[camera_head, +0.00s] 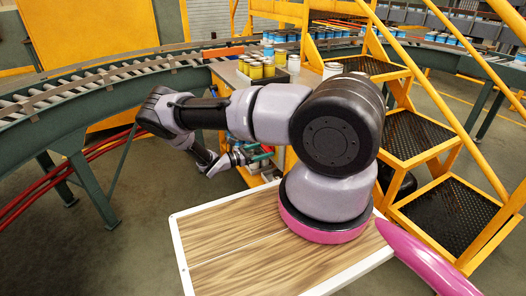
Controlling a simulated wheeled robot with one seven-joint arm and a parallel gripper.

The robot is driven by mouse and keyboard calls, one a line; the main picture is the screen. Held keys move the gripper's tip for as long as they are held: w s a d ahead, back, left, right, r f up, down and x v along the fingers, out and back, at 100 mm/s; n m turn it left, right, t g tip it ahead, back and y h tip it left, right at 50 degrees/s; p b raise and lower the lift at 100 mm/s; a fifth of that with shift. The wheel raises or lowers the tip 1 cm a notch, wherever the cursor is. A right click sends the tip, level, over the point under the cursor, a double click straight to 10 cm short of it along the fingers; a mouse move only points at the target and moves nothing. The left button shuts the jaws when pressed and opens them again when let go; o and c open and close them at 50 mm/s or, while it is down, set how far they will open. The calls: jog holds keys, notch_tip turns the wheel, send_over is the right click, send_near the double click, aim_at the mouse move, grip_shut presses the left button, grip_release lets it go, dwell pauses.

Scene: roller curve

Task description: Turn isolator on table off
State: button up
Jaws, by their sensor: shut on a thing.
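My gripper (246,156) is small in the head view, at the end of my arm, which reaches left and folds back down beside the yellow cart. It is shut on a small part at the near side of the cart, among red and teal pieces (262,152). The part's shape and its exact contact with the fingers are too small to make out. I cannot pick out the isolator clearly, nor see whether its switch stands on or off. My upper arm hides part of the cart.
Yellow-lidded cans (255,70) and pale cans stand on the cart top (228,74). A roller conveyor (100,78) curves behind at the left. Yellow steps (448,215) with black treads stand close at right. Grey floor (120,235) is open at lower left.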

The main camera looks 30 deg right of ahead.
jog(key=shift+a, duration=0.1)
dwell(0.3)
jog(key=o, duration=1.1)
jog(key=shift+c, duration=0.2)
jog(key=a, duration=1)
jog(key=shift+s+a, duration=0.2)
jog(key=shift+a, duration=0.2)
